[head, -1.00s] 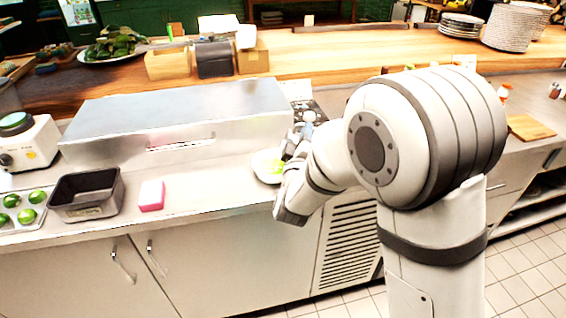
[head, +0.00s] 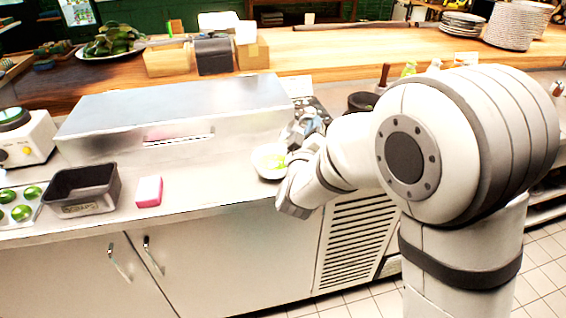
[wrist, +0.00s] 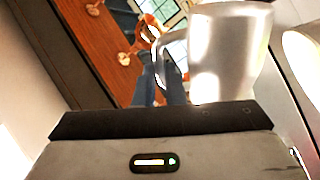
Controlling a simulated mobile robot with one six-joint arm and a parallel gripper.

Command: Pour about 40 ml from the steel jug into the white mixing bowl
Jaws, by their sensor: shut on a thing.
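The steel jug (wrist: 225,50) fills the upper right of the wrist view, its handle at its left side. My gripper (wrist: 163,88) is shut on the handle. In the head view the jug (head: 307,122) is small and partly hidden by my gripper (head: 300,138). The white mixing bowl (head: 262,160) stands on the steel counter, just left of my wrist, with something yellow-green at its right side. A pale rounded edge at the right of the wrist view may be the bowl. I cannot see any liquid leaving the jug, nor its level.
A long steel box (head: 175,110) stands behind the bowl. A dark bowl (head: 362,102) stands behind my arm. The counter's front between sponge and bowl is clear.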

